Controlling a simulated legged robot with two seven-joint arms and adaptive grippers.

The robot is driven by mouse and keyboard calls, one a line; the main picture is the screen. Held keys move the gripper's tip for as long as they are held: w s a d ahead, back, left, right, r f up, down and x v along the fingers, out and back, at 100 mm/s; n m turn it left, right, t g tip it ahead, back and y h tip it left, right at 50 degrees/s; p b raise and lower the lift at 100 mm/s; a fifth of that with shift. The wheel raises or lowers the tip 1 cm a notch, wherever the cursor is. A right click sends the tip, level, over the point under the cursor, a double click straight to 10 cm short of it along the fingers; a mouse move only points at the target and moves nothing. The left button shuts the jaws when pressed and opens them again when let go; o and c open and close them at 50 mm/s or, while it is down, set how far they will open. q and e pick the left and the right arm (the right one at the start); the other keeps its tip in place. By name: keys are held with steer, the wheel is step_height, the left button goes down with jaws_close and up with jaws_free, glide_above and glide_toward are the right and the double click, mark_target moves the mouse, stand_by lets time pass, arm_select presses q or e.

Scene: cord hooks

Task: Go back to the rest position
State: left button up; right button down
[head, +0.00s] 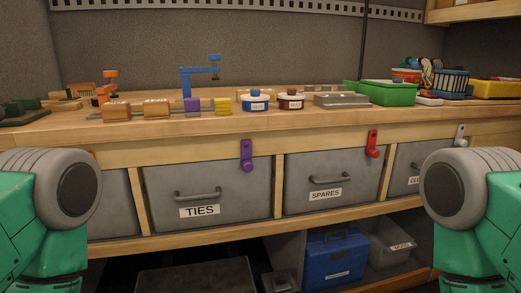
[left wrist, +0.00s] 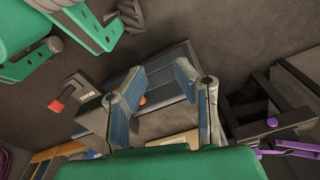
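My left gripper (left wrist: 160,72) shows in the left wrist view. Its two blue-grey fingers stand apart with nothing visible held between them. A dark grey surface lies beyond the fingertips. In the head view neither gripper shows; only green and grey parts of my arms stand at the left and right edges. My right gripper is not seen in either view. On the bench front hang a purple hook (head: 247,156), a red hook (head: 372,144) and a grey hook (head: 460,136), with no cord visible on them.
A wooden workbench (head: 215,130) spans the head view, with grey drawers (head: 240,180) below. On top are wooden blocks (head: 157,107), a blue clamp (head: 200,72), two small jars, and a green box (head: 387,93). A blue bin (head: 337,255) stands on the lower shelf.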

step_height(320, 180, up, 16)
steer(key=p, duration=1.5)
